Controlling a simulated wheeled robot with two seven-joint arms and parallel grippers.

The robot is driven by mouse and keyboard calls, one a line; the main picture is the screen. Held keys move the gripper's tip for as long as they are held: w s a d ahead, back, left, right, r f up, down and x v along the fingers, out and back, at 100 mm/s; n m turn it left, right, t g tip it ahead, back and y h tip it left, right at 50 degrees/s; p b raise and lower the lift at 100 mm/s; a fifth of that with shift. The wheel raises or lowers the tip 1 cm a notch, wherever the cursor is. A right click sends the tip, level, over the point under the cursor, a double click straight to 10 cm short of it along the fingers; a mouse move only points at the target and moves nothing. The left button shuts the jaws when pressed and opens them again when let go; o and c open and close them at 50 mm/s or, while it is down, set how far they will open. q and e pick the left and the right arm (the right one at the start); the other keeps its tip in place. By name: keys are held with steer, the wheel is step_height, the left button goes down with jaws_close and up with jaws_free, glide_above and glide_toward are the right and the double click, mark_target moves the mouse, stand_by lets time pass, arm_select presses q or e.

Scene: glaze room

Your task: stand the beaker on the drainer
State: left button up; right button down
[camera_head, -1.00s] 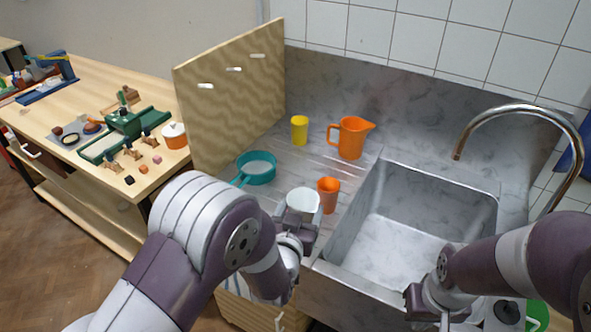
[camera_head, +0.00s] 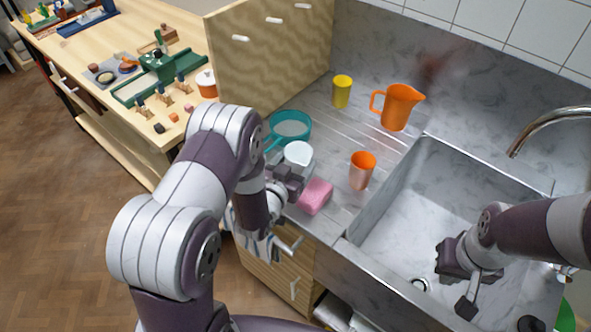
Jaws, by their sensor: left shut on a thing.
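A white, round-topped cup (camera_head: 298,153), which I take for the beaker, is at the jaws of my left gripper (camera_head: 290,177). The gripper is shut on it and hides its lower part, so I cannot tell whether its base touches the ribbed drainer (camera_head: 327,133). An orange tumbler (camera_head: 362,170) stands upright on the drainer to its right, and a yellow tumbler (camera_head: 342,91) stands further back. My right gripper (camera_head: 466,290) is over the sink basin; its jaw opening is not clear.
A teal sieve or pan (camera_head: 290,126) lies just behind the white cup. A pink sponge (camera_head: 315,197) is in front, close to my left gripper. An orange jug (camera_head: 399,107) stands at the back. The basin (camera_head: 400,220) and tap (camera_head: 545,125) are right; a wooden board (camera_head: 272,55) borders the left.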

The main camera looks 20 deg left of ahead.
arm_select(q)
step_height(320, 180, down, 4)
steer(key=shift+s+r, duration=0.15)
steer(key=shift+r, duration=0.05)
steer(key=shift+a+f, duration=0.1)
steer(key=shift+f, duration=0.15)
steer(key=shift+f, duration=0.1)
steer(key=o, duration=1.1)
